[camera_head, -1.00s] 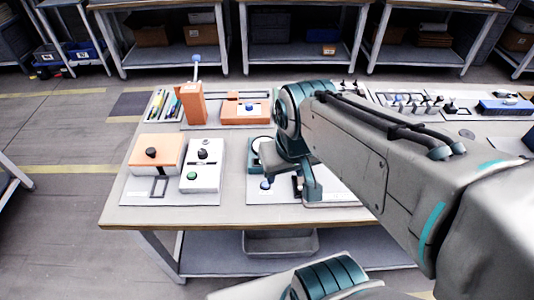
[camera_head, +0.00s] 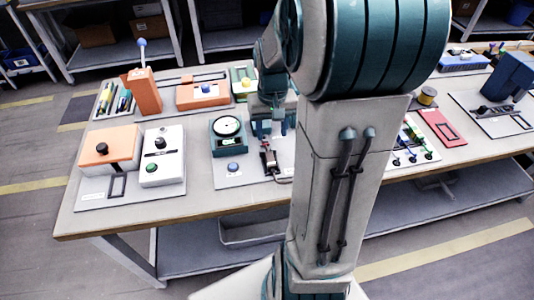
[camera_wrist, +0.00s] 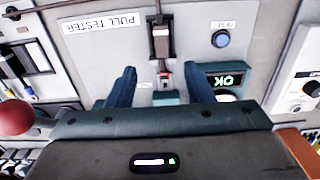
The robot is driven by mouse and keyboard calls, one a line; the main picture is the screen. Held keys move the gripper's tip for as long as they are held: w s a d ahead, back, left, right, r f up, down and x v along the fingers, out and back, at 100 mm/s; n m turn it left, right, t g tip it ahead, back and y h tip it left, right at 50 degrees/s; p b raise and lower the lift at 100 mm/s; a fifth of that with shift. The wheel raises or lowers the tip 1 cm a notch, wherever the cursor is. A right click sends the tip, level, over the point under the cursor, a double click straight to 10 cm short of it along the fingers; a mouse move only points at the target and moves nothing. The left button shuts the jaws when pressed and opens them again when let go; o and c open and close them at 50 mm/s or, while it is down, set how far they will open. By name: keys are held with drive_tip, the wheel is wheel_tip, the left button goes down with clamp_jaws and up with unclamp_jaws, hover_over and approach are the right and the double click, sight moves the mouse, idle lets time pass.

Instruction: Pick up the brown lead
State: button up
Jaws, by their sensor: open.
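My gripper (camera_head: 269,130) is over the pull tester plate, pointing down, with its two fingers apart. In the wrist view the open fingers (camera_wrist: 161,88) have a small red-tipped metal piece (camera_wrist: 163,77) showing between them. A dark brownish clamp block (camera_wrist: 161,42) lies just beyond the fingertips; it also shows in the head view (camera_head: 269,160). A thin dark line that looks like a lead (camera_wrist: 70,8) runs along the top left of the wrist view. I cannot tell for certain whether it is the brown lead. Nothing is seen held.
The pull tester has a blue reset button (camera_wrist: 221,39) and a green OK display (camera_wrist: 229,79). A round dial gauge (camera_head: 228,127) stands left of my gripper. A white box (camera_head: 162,157) and an orange-topped box (camera_head: 109,148) sit farther left. A red ball (camera_wrist: 15,117) shows at wrist-view left.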

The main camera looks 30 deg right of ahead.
sight(270, 158)
drive_tip(key=f, duration=1.1)
drive_tip(key=shift+w, duration=0.2)
clamp_jaws()
